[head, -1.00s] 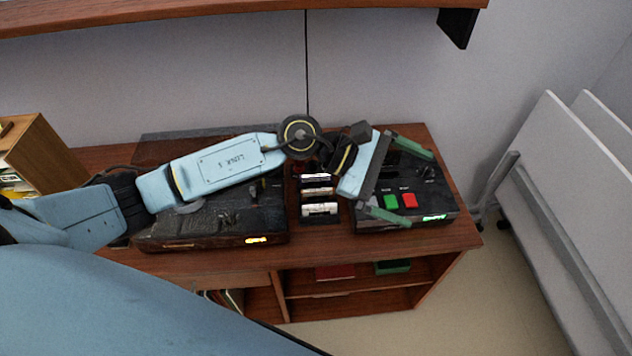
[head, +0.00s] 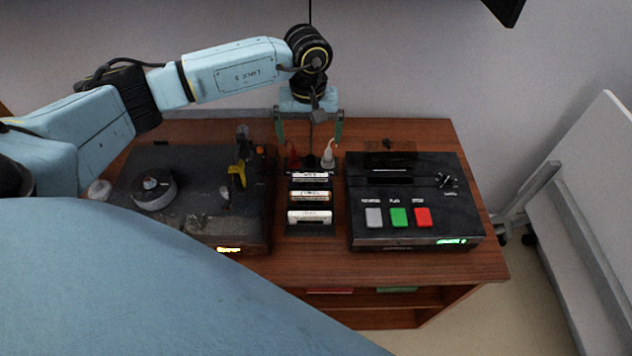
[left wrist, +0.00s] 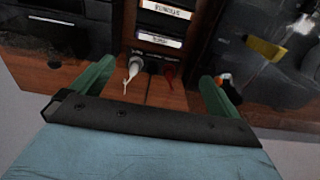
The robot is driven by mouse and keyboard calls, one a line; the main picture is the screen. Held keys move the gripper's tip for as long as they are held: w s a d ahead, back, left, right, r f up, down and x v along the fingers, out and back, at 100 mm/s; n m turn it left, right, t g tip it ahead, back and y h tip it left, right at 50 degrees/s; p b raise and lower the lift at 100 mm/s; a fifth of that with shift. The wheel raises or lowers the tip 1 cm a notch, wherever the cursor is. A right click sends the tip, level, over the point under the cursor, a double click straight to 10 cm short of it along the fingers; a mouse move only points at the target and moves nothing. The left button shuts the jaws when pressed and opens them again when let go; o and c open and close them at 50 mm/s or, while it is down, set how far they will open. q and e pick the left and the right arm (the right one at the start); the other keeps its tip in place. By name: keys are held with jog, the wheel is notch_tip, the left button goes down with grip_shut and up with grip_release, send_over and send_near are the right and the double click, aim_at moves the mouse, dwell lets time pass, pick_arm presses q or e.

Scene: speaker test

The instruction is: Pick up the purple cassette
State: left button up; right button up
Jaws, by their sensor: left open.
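A dark rack (head: 310,230) stands between two black machines, with a few cassettes in it that show pale label edges. The back cassette (head: 310,177) is nearest my gripper; it also shows in the left wrist view (left wrist: 158,39). My left gripper (head: 309,142) is open and empty behind the rack, green fingers apart and pointing down. In the left wrist view the gripper (left wrist: 156,72) has the rack beyond its fingertips. My right gripper is not in view.
A black player (head: 408,175) with grey, green and red buttons stands right of the rack. White (head: 328,155) and red (head: 293,158) plugs stand behind the rack. The wooden cabinet top (head: 300,262) is clear in front.

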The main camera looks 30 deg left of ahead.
pick_arm(q)
send_over(310, 175)
notch_tip(310, 175, down, 7)
jog(key=shift+w, duration=0.1)
jog(key=shift+a+f+p, duration=0.1)
jog(key=shift+f+p, duration=0.2)
jog(key=shift+f, duration=0.25)
notch_tip(310, 175, down, 4)
jog(key=shift+f+p, duration=0.2)
jog(key=shift+p, duration=0.15)
jog(key=shift+f, duration=0.3)
jog(key=shift+c, duration=0.6)
jog(key=c, duration=0.6)
notch_tip(310, 175, up, 10)
jog(key=shift+r, duration=0.1)
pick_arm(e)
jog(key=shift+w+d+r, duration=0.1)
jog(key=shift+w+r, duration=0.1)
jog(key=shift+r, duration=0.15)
